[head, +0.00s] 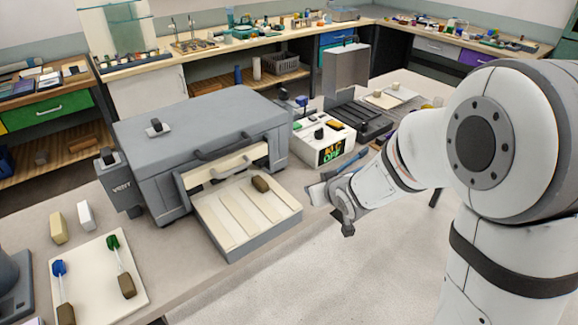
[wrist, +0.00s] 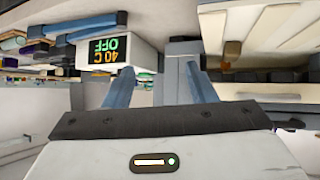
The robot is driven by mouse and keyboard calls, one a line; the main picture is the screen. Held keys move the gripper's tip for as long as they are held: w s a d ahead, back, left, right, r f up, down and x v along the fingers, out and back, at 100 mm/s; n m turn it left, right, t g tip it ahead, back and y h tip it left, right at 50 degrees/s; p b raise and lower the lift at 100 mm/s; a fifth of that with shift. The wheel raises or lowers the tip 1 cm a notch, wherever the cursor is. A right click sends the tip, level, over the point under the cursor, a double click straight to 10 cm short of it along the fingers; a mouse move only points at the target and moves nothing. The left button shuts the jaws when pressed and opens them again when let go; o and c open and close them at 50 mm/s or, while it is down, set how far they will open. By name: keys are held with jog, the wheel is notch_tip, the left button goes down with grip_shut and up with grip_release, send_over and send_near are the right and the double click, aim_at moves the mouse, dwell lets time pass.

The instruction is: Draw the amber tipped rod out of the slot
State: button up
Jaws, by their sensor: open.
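A brown block (head: 261,184) sits on the cream slotted tray (head: 225,216) in front of the grey kiln-like box (head: 200,130). It resembles the brown ends of the rods on the white board. The wrist view shows the block (wrist: 232,48) at upper right, beyond the fingers. My gripper (head: 322,188) is to the right of the tray, apart from it. Its two blue-grey fingers stand apart with nothing between them in the wrist view (wrist: 160,85).
A white board (head: 90,285) at lower left holds a blue-tipped rod (head: 61,285) and a green-tipped rod (head: 120,260). A controller box (head: 322,145) with an OFF display stands right of the kiln. The floor (head: 330,270) in front is clear.

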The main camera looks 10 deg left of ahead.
aim_at(263, 183)
jog(key=a+n+y, duration=0.1)
jog(key=a, duration=0.3)
jog(key=a+f+n+y, duration=0.1)
jog(key=a+y, duration=0.1)
jog(key=a, duration=0.1)
jog(key=a+f+y, duration=0.1)
jog(key=a+y, duration=0.1)
jog(key=a, duration=0.2)
jog(key=shift+s+a+f+n+g+p, duration=0.2)
jog(key=shift+s+a+n+g+p, duration=0.15)
jog(key=shift+s+n+g+p, duration=0.05)
jog(key=shift+p+x, duration=0.75)
jog(key=shift+x, duration=3.15)
jog(key=shift+c, duration=0.2)
jog(key=shift+d, duration=0.1)
jog(key=c, duration=1.1)
